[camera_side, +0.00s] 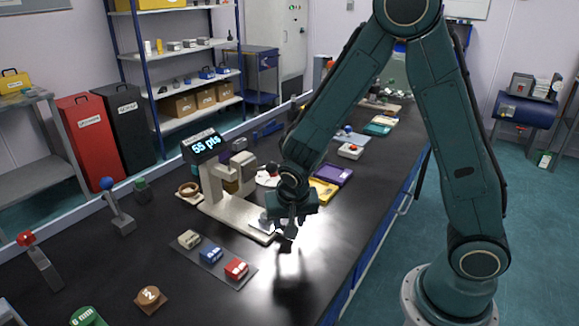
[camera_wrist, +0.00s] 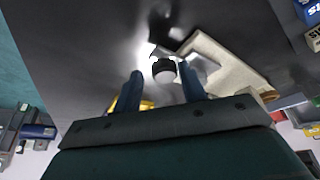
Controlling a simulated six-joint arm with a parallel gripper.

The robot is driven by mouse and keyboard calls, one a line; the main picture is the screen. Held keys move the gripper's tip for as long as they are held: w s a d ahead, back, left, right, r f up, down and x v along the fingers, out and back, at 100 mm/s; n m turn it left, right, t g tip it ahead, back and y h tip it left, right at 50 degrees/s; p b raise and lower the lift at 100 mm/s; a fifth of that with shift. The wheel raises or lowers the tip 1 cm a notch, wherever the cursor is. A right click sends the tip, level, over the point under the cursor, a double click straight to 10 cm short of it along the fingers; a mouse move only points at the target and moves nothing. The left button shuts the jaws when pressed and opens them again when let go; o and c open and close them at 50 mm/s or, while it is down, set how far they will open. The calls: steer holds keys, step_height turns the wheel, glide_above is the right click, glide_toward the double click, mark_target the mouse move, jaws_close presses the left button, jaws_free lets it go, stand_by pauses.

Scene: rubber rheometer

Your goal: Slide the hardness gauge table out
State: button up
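The hardness gauge (camera_side: 240,172) is a beige instrument with a display reading "55 pts", standing on a long beige base. Its table, a silvery plate (camera_wrist: 203,66), lies at the near end of the base in the wrist view. A dark round knob (camera_wrist: 163,70) sits at the plate's edge. My gripper (camera_side: 288,238) is low at the base's near end, pointing down, and hides part of the plate in the side view. In the wrist view my gripper's fingers (camera_wrist: 159,76) are apart, with the knob showing between their tips and a gap at the left finger. I cannot tell whether the right finger touches it.
A mat with grey, blue and red blocks (camera_side: 211,254) lies in front of the gauge. Yellow (camera_side: 322,192) and purple (camera_side: 333,174) trays lie behind my gripper. A wooden ring (camera_side: 189,190) sits left of the gauge. The dark bench (camera_side: 320,240) is clear to the right.

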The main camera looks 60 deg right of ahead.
steer(key=shift+o, duration=0.4)
steer(key=shift+w, duration=0.15)
steer(key=shift+a+r, duration=0.2)
steer(key=shift+r, duration=0.4)
steer(key=v, duration=1.2)
steer(key=shift+s+r, duration=0.2)
steer(key=shift+s, duration=0.15)
steer(key=s+d+r+n+t+y, duration=0.1)
steer(key=s+r+n, duration=0.3)
steer(key=s, duration=0.3)
steer(key=s+d+r+n+t+y, duration=0.1)
steer(key=s+r+n+y, duration=0.1)
steer(key=s+r+n, duration=0.3)
steer(key=s, duration=0.3)
steer(key=shift+s+t, duration=0.15)
steer(key=shift+t, duration=0.15)
